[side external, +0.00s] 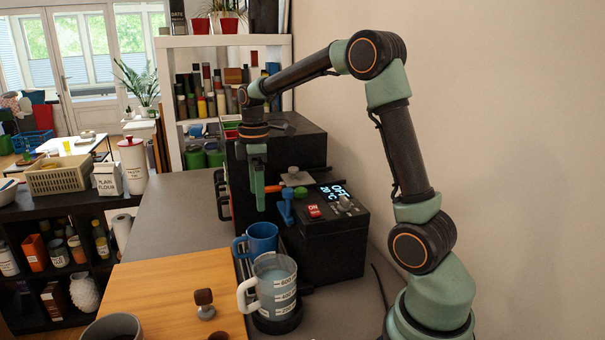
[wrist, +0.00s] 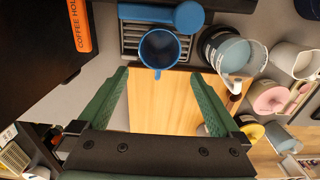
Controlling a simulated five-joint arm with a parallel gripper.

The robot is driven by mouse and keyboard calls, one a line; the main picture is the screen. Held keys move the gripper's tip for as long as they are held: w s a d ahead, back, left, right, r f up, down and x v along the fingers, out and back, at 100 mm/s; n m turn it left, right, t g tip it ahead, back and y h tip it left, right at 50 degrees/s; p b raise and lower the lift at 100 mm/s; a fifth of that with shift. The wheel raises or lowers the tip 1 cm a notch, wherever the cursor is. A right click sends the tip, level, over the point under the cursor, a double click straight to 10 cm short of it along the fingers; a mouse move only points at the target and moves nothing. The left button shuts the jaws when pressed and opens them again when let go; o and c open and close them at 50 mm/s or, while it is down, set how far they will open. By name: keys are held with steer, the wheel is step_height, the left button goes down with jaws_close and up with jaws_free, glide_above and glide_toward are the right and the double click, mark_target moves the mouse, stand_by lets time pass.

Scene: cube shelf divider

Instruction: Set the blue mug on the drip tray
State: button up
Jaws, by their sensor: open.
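The blue mug (side external: 261,238) stands upright in front of the black machine, beside a white measuring jug. The wrist view shows the mug (wrist: 160,48) from above, empty, over the slatted dark drip tray (wrist: 129,40). Slats show on both sides of it, and it appears to rest on the tray near its edge. In the side view, the mug and jug hide most of the tray. My gripper (side external: 259,203) hangs above and behind the mug, clear of it. In the wrist view my gripper (wrist: 158,85) has its green fingers wide apart, with nothing between them.
The black machine (side external: 340,235) with a lit display and a blue lever (side external: 286,207) stands close behind the mug. The white jug (side external: 274,285) is on a dark round base in front. A wooden board (side external: 165,290) with a small brown tamper (side external: 204,300) lies left.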

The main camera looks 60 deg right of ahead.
steer(key=s+a+r+m+t, duration=0.2)
steer(key=s+a+m, duration=0.2)
steer(key=s+a, duration=0.2)
steer(key=s+a+r+m+t, duration=0.2)
steer(key=s+a+m, duration=0.3)
steer(key=a, duration=0.3)
steer(key=shift+s+r+t, duration=0.3)
steer(key=shift+s+t, duration=0.5)
